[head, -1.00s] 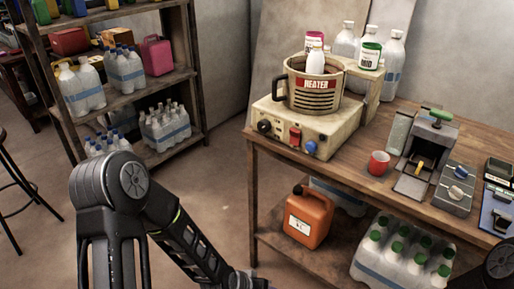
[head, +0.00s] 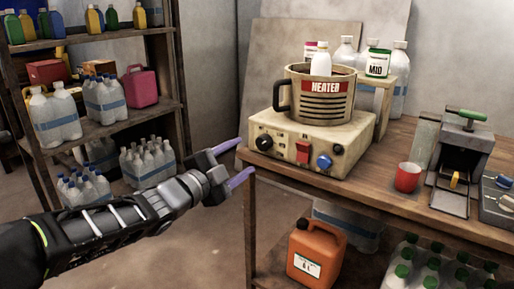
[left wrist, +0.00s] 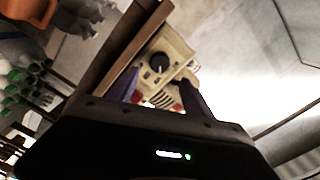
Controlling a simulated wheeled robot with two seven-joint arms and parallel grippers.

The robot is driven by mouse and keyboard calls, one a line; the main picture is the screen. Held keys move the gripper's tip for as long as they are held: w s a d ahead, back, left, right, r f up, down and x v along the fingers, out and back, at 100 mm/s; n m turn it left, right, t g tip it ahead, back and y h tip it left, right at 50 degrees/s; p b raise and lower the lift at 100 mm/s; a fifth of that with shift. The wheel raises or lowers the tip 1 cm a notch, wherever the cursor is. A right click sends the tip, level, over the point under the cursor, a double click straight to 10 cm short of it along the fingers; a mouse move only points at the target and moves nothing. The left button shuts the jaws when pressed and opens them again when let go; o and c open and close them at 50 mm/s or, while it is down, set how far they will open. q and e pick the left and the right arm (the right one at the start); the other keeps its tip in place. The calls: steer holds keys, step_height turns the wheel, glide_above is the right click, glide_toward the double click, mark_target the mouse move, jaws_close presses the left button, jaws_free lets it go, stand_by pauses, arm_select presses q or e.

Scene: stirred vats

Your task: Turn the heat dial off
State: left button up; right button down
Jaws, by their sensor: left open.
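The heater (head: 316,115) is a cream base with a pot marked HEATER on top, standing on the wooden bench. On the front panel are a black dial (head: 264,142), a red switch (head: 303,152) and a blue knob (head: 324,161). In the left wrist view the black dial (left wrist: 159,63) shows a light pointer mark, beyond and between my fingers. My left gripper (head: 239,161) is open and empty, with purple fingers, just left of the heater base and short of the dial. My right gripper is not in view.
A red mug (head: 407,177) and a grey press-like device (head: 461,160) stand on the bench to the right. An orange jug (head: 316,252) is on the lower shelf. A shelf rack with bottles (head: 150,160) stands at left.

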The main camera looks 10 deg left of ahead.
mark_target(262, 144)
arm_select(q)
steer(key=b+x, duration=0.1)
steer(key=x, duration=0.7)
steer(key=shift+s, duration=0.1)
jaws_close()
stand_by(0.6)
